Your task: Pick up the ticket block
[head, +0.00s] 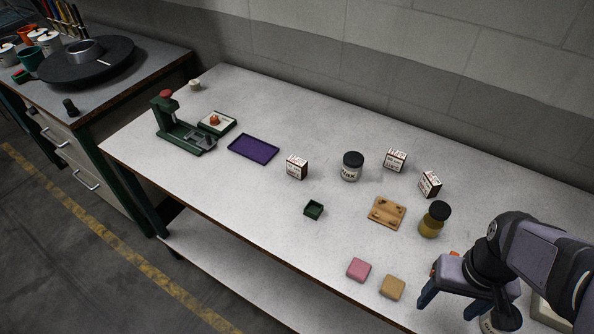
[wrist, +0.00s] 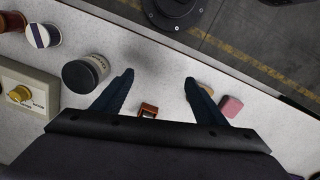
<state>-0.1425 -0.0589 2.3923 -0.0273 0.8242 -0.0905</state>
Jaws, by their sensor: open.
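A small orange-brown block with a pale slot or patch (wrist: 148,110) shows in the wrist view, between my fingers and nearer the palm. I take it to be the ticket block. In the head view, a bit of orange (head: 455,254) shows behind my gripper; this may be the same block, mostly hidden. My gripper (head: 446,309) is at the lower right of the table in the head view. Its two dark blue fingers are spread wide and empty in the wrist view (wrist: 158,76). The gripper looks above the tabletop, and I see no contact with the block.
A pink pad (head: 358,269) and a tan pad (head: 392,287) lie left of my gripper. A yellow jar (head: 434,219) and wooden board (head: 387,212) stand behind. A grey jar (wrist: 86,73) and beige box (wrist: 20,95) are close by. The table's left front is clear.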

